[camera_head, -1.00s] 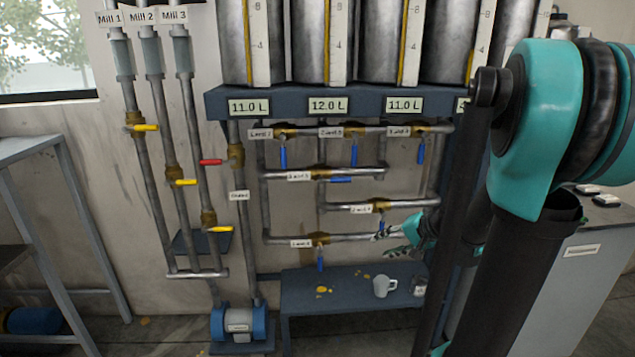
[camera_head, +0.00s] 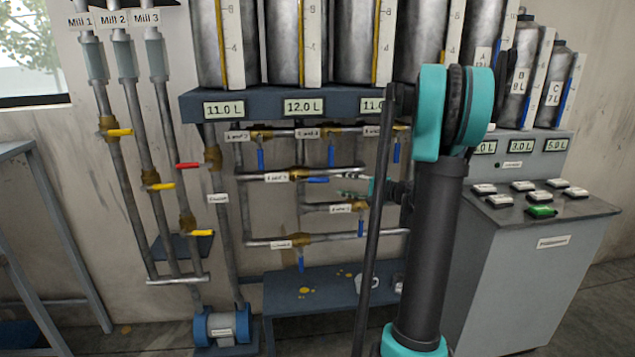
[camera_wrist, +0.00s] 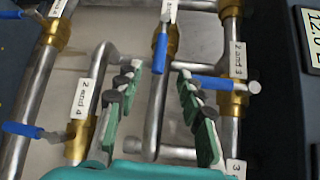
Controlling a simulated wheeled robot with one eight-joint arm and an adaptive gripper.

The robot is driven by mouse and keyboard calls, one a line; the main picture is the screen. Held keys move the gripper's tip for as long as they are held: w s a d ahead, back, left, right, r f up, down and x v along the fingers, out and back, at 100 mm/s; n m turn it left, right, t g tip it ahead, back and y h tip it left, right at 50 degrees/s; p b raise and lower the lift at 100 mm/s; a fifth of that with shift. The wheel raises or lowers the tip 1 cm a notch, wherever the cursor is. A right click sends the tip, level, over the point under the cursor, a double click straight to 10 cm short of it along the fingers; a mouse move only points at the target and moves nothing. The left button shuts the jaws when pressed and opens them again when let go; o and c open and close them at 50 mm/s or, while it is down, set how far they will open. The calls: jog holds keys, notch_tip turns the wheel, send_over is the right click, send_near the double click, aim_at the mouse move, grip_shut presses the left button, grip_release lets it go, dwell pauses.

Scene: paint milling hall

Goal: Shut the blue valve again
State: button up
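Several blue valve handles sit on the pipework under the tanks. One blue handle (camera_head: 317,180) lies along its horizontal pipe, right of its brass body and label; the others hang down across theirs. This handle (camera_wrist: 160,52) also shows in the wrist view, in line with its pipe. My gripper (camera_head: 345,185) is just right of that handle in the head view, fingers pointing left. In the wrist view my gripper (camera_wrist: 158,76) is open and empty, its fingers apart on both sides of the handle's line. I cannot tell the remaining depth gap.
Neighbouring blue handles (camera_wrist: 208,83) (camera_wrist: 24,130) are close beside the fingers, labelled "2 and 3" and "2 and 4". A bench (camera_head: 290,290) with a mug stands below. A control console (camera_head: 540,250) is at the right. Mill pipes with red and yellow handles are at the left.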

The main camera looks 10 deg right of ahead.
aim_at(322, 181)
jog(key=x, duration=1.1)
jog(key=shift+w+f, duration=0.1)
grip_shut()
